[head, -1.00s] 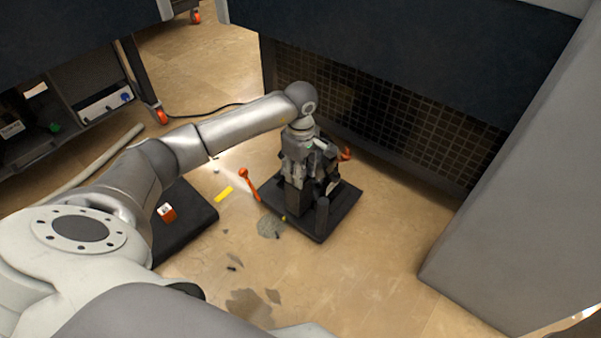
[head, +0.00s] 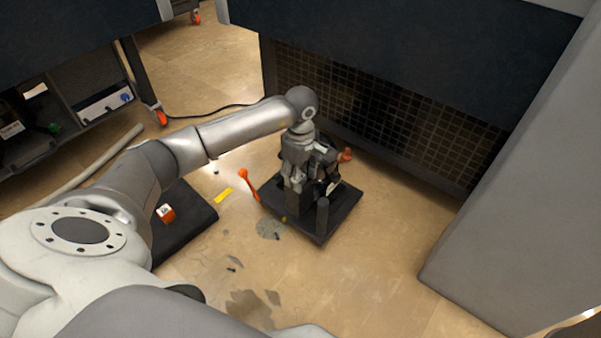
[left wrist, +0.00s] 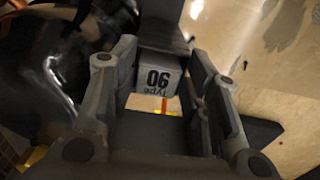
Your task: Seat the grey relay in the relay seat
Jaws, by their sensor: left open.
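A grey relay (left wrist: 157,78) with an upside-down "06 Type" label shows in the left wrist view, between the two fingers of my left gripper (left wrist: 165,60). The fingers stand open on either side of it, and I cannot tell whether either touches it. In the head view my left gripper (head: 297,180) points down over the dark pump unit (head: 328,183) on its black base. The relay is not distinguishable there, and the relay seat cannot be made out. My right gripper is not in view.
An orange lever (head: 248,184) stands at the base's left. A grey cabinet (head: 520,210) rises at right. Front floor is mostly clear.

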